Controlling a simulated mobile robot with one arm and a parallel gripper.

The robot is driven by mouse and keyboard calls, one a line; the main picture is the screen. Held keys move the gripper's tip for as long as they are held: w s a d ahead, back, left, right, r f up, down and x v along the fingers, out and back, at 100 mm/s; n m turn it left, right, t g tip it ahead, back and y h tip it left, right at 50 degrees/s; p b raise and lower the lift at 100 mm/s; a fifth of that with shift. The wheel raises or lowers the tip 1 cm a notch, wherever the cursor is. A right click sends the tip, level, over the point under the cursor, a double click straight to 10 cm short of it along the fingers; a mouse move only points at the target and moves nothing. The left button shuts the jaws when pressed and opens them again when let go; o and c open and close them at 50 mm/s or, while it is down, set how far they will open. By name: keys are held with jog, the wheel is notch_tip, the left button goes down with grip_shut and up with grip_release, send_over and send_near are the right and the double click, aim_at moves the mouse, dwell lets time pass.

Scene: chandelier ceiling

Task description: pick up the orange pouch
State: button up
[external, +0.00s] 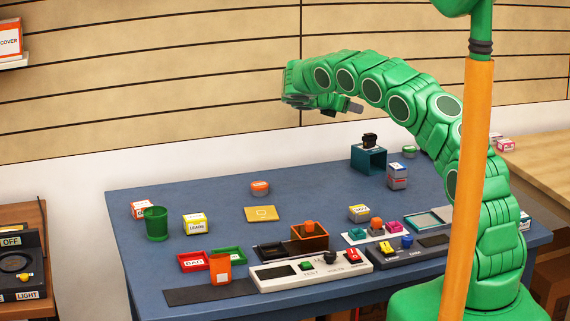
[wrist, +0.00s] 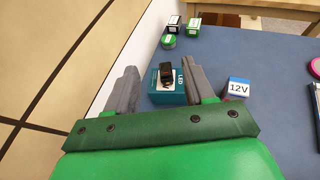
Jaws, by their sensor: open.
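The orange pouch (external: 220,268) stands upright on a dark mat at the front left of the blue table in the external view. It is not visible in the wrist view. My gripper (external: 345,106) is high above the back of the table, far up and to the right of the pouch. In the wrist view my gripper (wrist: 162,72) has its two grey fingers apart, with nothing held between them. A teal box marked LED with a black object shows beyond the fingers, apart from them.
On the blue table (external: 220,205), a red tray (external: 193,261) and a green tray (external: 229,254) sit close behind the pouch. A white control panel (external: 310,272) lies to its right. A green cup (external: 155,223) stands behind left. The teal box (external: 368,158) is at the back.

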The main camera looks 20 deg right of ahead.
jog(key=s+a+f+m+g+y, duration=0.4)
jog(key=s+f+m+y, duration=0.3)
jog(key=s+f, duration=0.5)
jog(key=s+a+m+y, duration=0.2)
jog(key=s+a, duration=0.2)
jog(key=s+a+f+m+g+y, duration=0.1)
jog(key=s+a+m+y, duration=0.1)
jog(key=s+a+m, duration=0.1)
jog(key=s+a+m+g+y, duration=0.1)
jog(key=s+a+m+y, duration=0.1)
jog(key=s+a, duration=0.3)
jog(key=shift+s+a+f+m, duration=0.15)
jog(key=shift+s+a+m, duration=0.15)
jog(key=shift+m, duration=0.1)
jog(key=s+a+r+m+y, duration=0.4)
jog(key=s+a+r+m, duration=0.1)
jog(key=s+a+m, duration=0.4)
jog(key=s+a+r+m+y, duration=0.5)
jog(key=s+a+m, duration=0.25)
jog(key=a, duration=0.25)
jog(key=s+a+r+m+y, duration=0.45)
jog(key=s+a+m, duration=0.25)
jog(key=a+m, duration=0.25)
notch_tip(320, 180, down, 14)
jog(key=shift+a+n+t, duration=0.25)
jog(key=shift+n+t, duration=0.05)
jog(key=shift+t, duration=0.1)
jog(key=shift+a+f+h, duration=0.1)
jog(key=shift+f+h, duration=0.05)
jog(key=shift+h, duration=0.1)
